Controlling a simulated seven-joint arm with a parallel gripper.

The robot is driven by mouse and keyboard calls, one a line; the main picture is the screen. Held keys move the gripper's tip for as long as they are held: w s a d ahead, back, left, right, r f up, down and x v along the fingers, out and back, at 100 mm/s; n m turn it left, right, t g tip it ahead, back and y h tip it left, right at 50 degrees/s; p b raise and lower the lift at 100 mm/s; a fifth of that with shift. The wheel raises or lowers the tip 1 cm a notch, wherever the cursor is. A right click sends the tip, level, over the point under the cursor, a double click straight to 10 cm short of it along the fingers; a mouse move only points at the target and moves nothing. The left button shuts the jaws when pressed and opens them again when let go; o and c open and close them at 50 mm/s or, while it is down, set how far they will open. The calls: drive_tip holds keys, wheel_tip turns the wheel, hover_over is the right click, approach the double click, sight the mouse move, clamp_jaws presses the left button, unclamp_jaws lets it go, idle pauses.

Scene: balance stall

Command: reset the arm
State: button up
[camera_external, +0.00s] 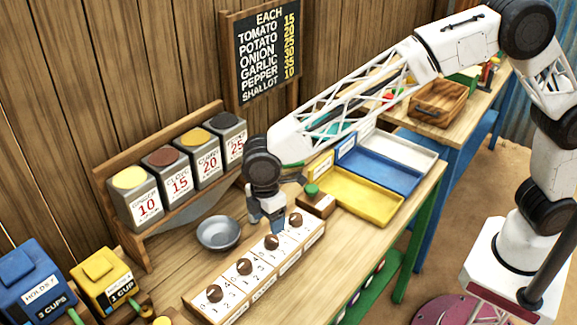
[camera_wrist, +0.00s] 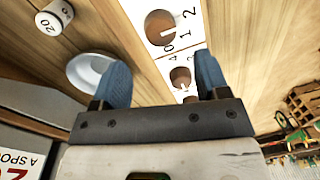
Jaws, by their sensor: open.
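My arm reaches in from the right in the external view, and my gripper (camera_external: 268,218) hangs over the wooden counter, just above the row of dials. In the wrist view my gripper (camera_wrist: 160,85) shows two blue fingertips spread apart with nothing between them. The dial board (camera_external: 232,312) is a long strip with several brown knobs and printed numbers. A knob (camera_wrist: 181,78) shows beyond and between the fingertips in the wrist view, apart from them. My gripper hides part of the board near the rightmost knobs.
A grey bowl (camera_external: 218,234) sits left of my gripper. Labelled canisters (camera_external: 140,205) stand on a rack behind. A green button on a wooden block (camera_external: 313,190), then yellow (camera_external: 358,200), blue and white trays, lie to the right. Blue (camera_external: 35,285) and yellow boxes stand front left.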

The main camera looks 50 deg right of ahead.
drive_tip(key=shift+r, duration=0.5)
drive_tip(key=shift+w+d+r, duration=0.1)
drive_tip(key=shift+d+r, duration=0.15)
drive_tip(key=shift+d, duration=0.2)
drive_tip(key=s+d+r+m+t, duration=0.15)
drive_tip(key=d+r, duration=0.35)
drive_tip(key=d, duration=0.7)
drive_tip(key=s+d+r+m, duration=0.25)
drive_tip(key=d+r, duration=0.25)
drive_tip(key=d, duration=0.7)
drive_tip(key=s+d+r+m, duration=0.1)
drive_tip(key=d+r+m, duration=0.3)
drive_tip(key=d, duration=0.8)
drive_tip(key=s+d+r+m+t, duration=0.1)
drive_tip(key=s+d+r+m, duration=0.2)
drive_tip(key=s+d, duration=1)
drive_tip(key=s+d+f+m, duration=0.2)
drive_tip(key=s+d, duration=0.4)
drive_tip(key=s+d+f+m+t, duration=0.1)
drive_tip(key=s+d+f+m, duration=0.1)
drive_tip(key=s+d, duration=0.4)
drive_tip(key=shift+s+m, duration=0.5)
